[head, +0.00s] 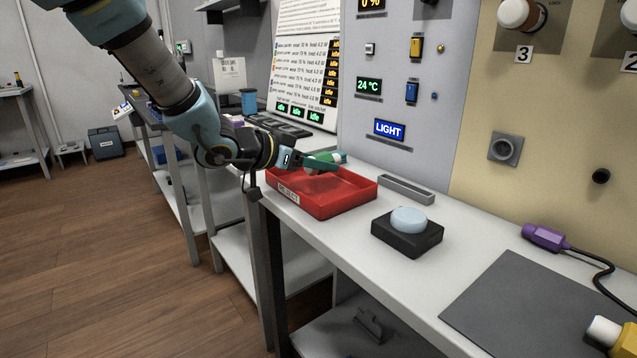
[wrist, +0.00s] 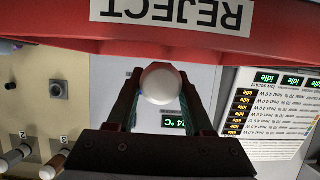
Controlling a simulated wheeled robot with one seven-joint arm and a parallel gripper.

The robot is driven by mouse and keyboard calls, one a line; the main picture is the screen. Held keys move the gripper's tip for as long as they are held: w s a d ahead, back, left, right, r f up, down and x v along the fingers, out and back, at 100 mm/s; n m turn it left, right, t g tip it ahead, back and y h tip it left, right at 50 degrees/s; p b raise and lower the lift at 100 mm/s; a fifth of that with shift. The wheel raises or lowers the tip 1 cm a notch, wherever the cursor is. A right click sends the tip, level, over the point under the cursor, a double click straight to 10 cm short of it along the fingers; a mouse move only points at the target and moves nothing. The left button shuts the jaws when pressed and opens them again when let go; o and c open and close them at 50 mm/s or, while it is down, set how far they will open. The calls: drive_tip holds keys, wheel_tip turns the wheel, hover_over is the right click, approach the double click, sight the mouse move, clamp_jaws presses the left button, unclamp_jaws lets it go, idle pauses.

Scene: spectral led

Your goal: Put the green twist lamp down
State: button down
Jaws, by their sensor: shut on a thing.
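My gripper (head: 318,164) is over the red tray (head: 345,207) in the head view, at the end of my arm reaching in from the upper left. In the wrist view my gripper (wrist: 160,100) has its two fingers on either side of a lamp, shut on it. The lamp's round white end (wrist: 161,84) faces the camera; its green part cannot be made out clearly there. In the head view the lamp is small and partly hidden by the fingers. The red tray, labelled REJECT, also shows in the wrist view (wrist: 60,30). I cannot tell whether the lamp touches the tray.
A black box with a pale blue dome (head: 408,219) stands right of the tray. A narrow grey holder (head: 405,190) lies behind it. A purple connector (head: 545,237), a dark grey mat (head: 540,305) and a yellow-based lamp (head: 622,337) are at right. The panel wall rises behind.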

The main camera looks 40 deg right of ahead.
sight(318, 188)
drive_tip(key=shift+f+b, duration=0.35)
drive_tip(key=shift+f, duration=1.35)
drive_tip(key=shift+f, duration=0.1)
drive_tip(key=shift+c, duration=1.4)
unclamp_jaws()
